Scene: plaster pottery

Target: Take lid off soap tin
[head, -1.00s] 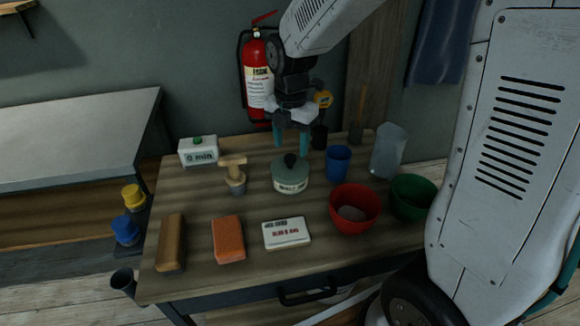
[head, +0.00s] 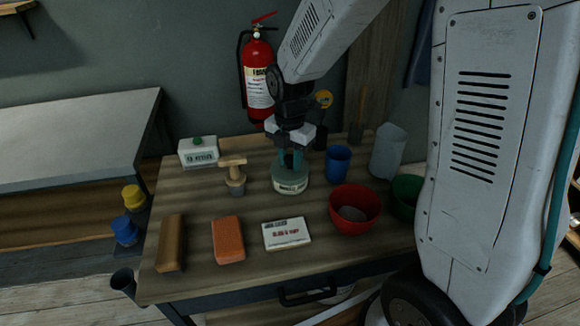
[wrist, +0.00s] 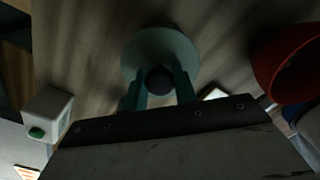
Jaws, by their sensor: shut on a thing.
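The soap tin (head: 290,186) is a round, pale green tin with a light label, standing upright on the wooden table. Its lid (wrist: 160,45) shows in the wrist view as a grey-green disc with a dark round knob (wrist: 159,79). My gripper (head: 291,160) points straight down over the tin, with its teal fingers closed on the knob. In the head view the fingers mostly hide the knob. The lid appears to sit on the tin; I cannot see a gap between them.
A blue cup (head: 338,160) and a red bowl (head: 354,207) stand close to the right. A wooden-handled tool (head: 234,176) stands to the left, a white timer box (head: 198,152) behind it. An orange sponge (head: 228,240) and white packet (head: 286,234) lie in front.

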